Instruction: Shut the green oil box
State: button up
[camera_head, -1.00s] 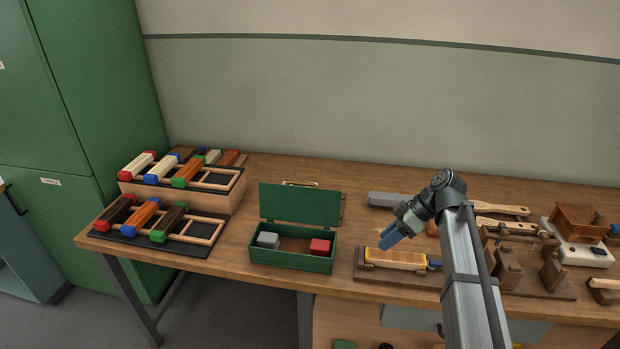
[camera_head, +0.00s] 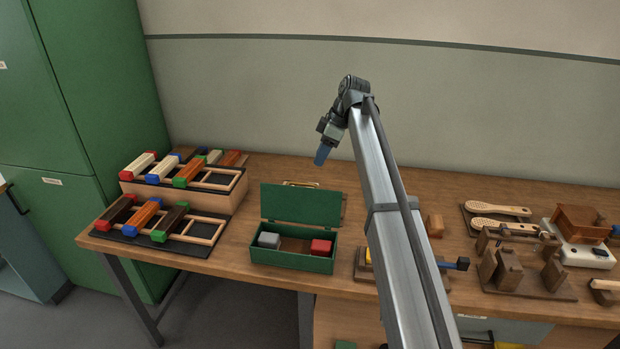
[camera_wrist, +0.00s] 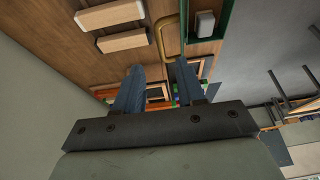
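The green oil box (camera_head: 290,263) stands on the workbench left of centre, with its lid (camera_head: 301,205) raised upright at the back. Inside lie a grey block (camera_head: 269,240) at the left and a red block (camera_head: 320,247) at the right. A brass handle (camera_head: 300,184) shows behind the lid's top edge; a brass loop also shows in the wrist view (camera_wrist: 168,40). My gripper (camera_head: 321,156) is in the air above and behind the lid, touching nothing. In the wrist view its two blue fingers (camera_wrist: 157,75) are apart with nothing between them.
Racks with coloured-ended blocks (camera_head: 160,222) stand left of the box. To the right are brush bodies (camera_head: 498,209), a wooden jig (camera_head: 515,268) and a white device (camera_head: 580,253). My arm hides part of the bench right of the box. The wall is behind.

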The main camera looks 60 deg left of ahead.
send_near(301, 202)
jog(key=a+f, duration=0.1)
jog(key=w+a+f, duration=0.1)
jog(key=a, duration=0.1)
jog(key=a+f, duration=0.1)
jog(key=shift+w+a+f, duration=0.1)
jog(key=shift+w+a, duration=0.25)
jog(key=shift+w, duration=0.05)
grip_shut()
dwell(0.4)
